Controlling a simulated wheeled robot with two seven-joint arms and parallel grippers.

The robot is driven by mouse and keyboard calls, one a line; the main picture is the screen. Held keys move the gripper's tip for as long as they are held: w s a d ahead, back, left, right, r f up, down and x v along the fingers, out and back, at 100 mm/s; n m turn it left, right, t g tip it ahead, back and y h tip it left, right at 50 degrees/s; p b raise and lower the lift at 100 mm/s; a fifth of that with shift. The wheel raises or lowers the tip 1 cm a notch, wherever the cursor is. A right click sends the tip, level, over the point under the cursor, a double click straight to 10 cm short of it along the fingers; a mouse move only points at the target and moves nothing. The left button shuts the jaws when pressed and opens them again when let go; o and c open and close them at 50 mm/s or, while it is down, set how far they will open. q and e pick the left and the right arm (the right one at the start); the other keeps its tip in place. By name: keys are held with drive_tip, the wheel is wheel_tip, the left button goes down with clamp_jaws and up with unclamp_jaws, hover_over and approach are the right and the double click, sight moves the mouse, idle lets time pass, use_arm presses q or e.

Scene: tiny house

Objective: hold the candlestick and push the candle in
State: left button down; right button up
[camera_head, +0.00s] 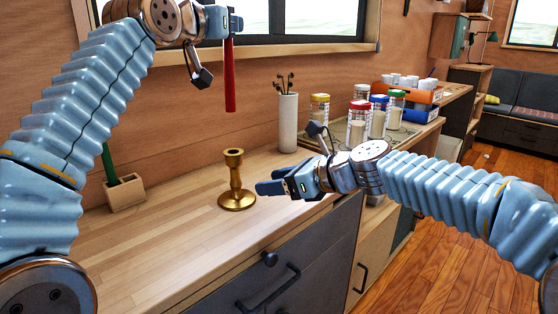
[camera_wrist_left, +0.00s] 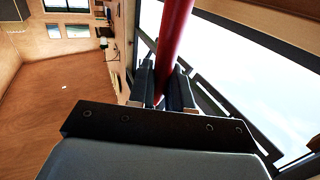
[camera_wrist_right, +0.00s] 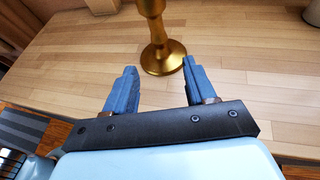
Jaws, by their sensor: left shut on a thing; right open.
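A brass candlestick (camera_head: 236,182) stands upright on the wooden counter (camera_head: 165,235). A red candle (camera_head: 230,78) hangs vertically in my left gripper (camera_head: 232,26), well above the candlestick and roughly over it. The left wrist view shows the candle (camera_wrist_left: 174,40) between the shut fingers (camera_wrist_left: 166,88). My right gripper (camera_head: 268,188) is just right of the candlestick, low over the counter. In the right wrist view its fingers (camera_wrist_right: 160,88) are open and empty, and the candlestick (camera_wrist_right: 160,50) stands just beyond them, not touched as far as I can tell.
A white vase (camera_head: 288,122) stands behind at the wall, with several lidded jars (camera_head: 357,125) and an orange crate (camera_head: 410,93) to its right. A wooden block (camera_head: 125,193) with a green candle is at the left. The counter's front left is clear.

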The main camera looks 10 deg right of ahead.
sight(240, 186)
drive_tip(key=x, duration=1.1)
drive_tip(key=shift+w+a+f, duration=0.2)
clamp_jaws()
use_arm(q)
drive_tip(key=shift+a+f+m+g+h, duration=0.1)
drive_tip(key=shift+f+m+g+h, duration=0.3)
drive_tip(key=shift+f, duration=0.9)
drive_tip(key=shift+a+f+m+g+h, duration=0.15)
drive_tip(key=shift+f+h, duration=0.3)
drive_tip(key=shift+f, duration=0.85)
drive_tip(key=shift+d+f+m+g+h, duration=0.1)
drive_tip(key=shift+f+m+g+h, duration=0.3)
drive_tip(key=shift+f, duration=0.9)
